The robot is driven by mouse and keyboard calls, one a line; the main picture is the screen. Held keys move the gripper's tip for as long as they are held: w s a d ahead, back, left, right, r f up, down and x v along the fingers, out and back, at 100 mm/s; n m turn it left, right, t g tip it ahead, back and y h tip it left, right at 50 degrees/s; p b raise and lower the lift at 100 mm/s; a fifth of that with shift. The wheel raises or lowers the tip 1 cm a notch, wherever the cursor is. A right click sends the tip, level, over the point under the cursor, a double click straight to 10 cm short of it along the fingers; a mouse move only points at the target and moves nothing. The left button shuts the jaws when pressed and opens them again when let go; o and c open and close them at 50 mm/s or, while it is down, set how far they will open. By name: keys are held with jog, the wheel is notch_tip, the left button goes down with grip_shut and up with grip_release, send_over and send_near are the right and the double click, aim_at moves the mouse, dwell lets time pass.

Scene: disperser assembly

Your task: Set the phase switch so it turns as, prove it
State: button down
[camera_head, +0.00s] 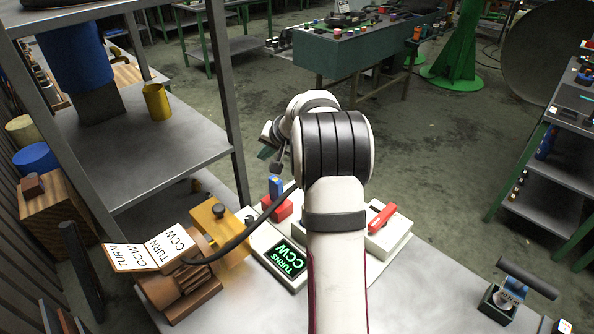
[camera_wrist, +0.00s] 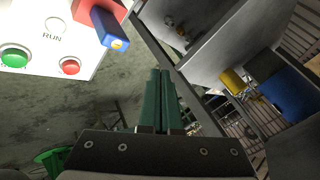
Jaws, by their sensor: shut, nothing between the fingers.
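A white control panel (camera_head: 256,240) stands on the bench, partly hidden behind my arm. A card (camera_head: 155,249) by the brown motor (camera_head: 180,287) reads "TURN CCW". A blue handle (camera_head: 275,186) rises from a red block (camera_head: 279,208) on the panel; the handle also shows in the wrist view (camera_wrist: 108,28). The wrist view shows a green button (camera_wrist: 15,57), a red button (camera_wrist: 69,66) and a pale round lamp marked RUN (camera_wrist: 57,25). My gripper (camera_wrist: 160,72) is shut and empty, apart from the handle.
A red lever (camera_head: 381,217) sits at the panel's right. A yellow block (camera_head: 214,222) stands beside the motor, and a black cable (camera_head: 243,236) arches towards the panel. A grey shelf (camera_head: 150,140) rises at the left. The bench is clear at front right around a small device (camera_head: 500,300).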

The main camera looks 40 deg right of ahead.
jog(key=s+d+f+m+h, duration=0.1)
jog(key=d+f, duration=0.2)
jog(key=d, duration=0.5)
jog(key=s+d+f+m+h, duration=0.1)
jog(key=d+f+h, duration=0.1)
jog(key=d, duration=0.7)
jog(key=shift+s+f+t, duration=0.2)
jog(key=shift+f+t, duration=0.1)
jog(key=shift+f, duration=0.5)
jog(key=shift+f, duration=0.1)
jog(key=shift+f, duration=4.3)
jog(key=shift+f, duration=0.4)
jog(key=shift+f, duration=0.9)
jog(key=shift+r, duration=1.3)
